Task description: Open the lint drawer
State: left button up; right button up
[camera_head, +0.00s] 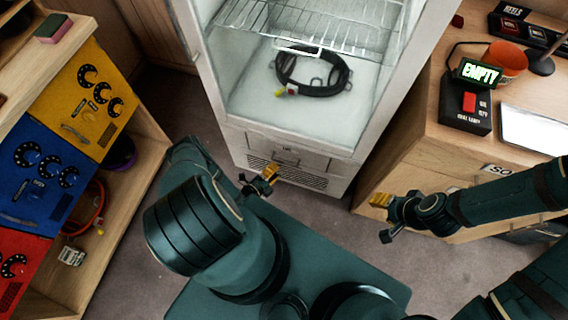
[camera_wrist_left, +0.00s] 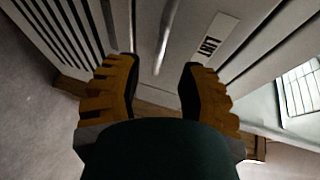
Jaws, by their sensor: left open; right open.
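The lint drawer (camera_head: 314,160) is a pale front panel low on the white cabinet, below its open lit compartment, and it looks closed. In the left wrist view the drawer front fills the upper middle, with a LINT label (camera_wrist_left: 216,36) and a slim metal bar handle (camera_wrist_left: 166,38). My left gripper (camera_head: 267,172) is in front of the drawer's lower left part; its yellow fingers (camera_wrist_left: 160,88) are open. The handle lies beyond the fingertips, in line with the gap, and I cannot tell whether they touch. My right gripper (camera_head: 383,201) is open and empty, to the right of the cabinet.
The cabinet compartment holds a wire rack (camera_head: 318,28) and a black coiled loop (camera_head: 312,75). A wooden counter at right bears an EMPTY sign (camera_head: 481,72) and an orange cup (camera_head: 505,62). Coloured panels (camera_head: 88,92) stand left. Bare floor (camera_head: 165,100) lies between.

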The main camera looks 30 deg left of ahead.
aim_at(284, 163)
pick_arm(q)
jog(key=b+x, duration=0.1)
jog(key=x, duration=0.5)
jog(key=shift+s, duration=0.1)
grip_shut()
